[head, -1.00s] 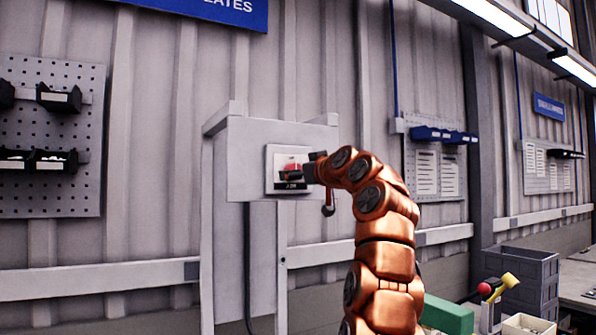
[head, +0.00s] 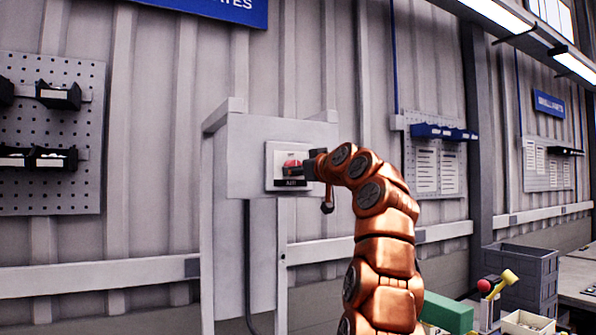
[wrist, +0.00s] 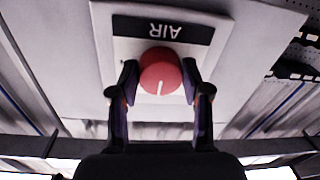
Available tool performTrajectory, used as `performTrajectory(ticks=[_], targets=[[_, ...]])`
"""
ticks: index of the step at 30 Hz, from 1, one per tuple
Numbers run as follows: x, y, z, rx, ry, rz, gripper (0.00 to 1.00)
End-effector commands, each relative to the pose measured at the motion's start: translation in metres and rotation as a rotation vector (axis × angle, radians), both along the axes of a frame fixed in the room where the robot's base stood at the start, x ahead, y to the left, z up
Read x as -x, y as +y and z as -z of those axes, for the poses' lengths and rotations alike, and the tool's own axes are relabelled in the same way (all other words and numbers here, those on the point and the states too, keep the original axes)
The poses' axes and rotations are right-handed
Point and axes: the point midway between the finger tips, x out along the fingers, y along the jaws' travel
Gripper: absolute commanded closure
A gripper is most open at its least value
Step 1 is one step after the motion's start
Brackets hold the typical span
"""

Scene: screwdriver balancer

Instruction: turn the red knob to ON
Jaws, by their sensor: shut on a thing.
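The red knob (wrist: 160,72) is round with a white pointer line. It sits on a pale plate (wrist: 122,50) with a black AIR label (wrist: 163,29), which appears upside down in the wrist view. There the pointer line runs toward the bottom of the picture, leaning very slightly left. My gripper (wrist: 160,82) is shut on the knob, one dark finger on each side. No ON mark is readable.
Pegboards with black bins (head: 58,95) hang at left, and a board with blue bins (head: 440,132) hangs behind my arm. A grey crate (head: 525,275) and a green block (head: 447,313) are at lower right.

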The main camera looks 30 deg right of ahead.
Motion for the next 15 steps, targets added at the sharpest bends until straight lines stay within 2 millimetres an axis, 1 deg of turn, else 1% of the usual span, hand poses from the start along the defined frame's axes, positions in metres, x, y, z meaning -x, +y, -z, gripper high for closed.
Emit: performTrajectory(ticks=[8,15], targets=[[0.0,0.0012,0.0003,-0.088,-0.005,-0.002,0.87],[0.0008,0.0006,-0.0009,-0.2,-0.018,0.0,0.87]])
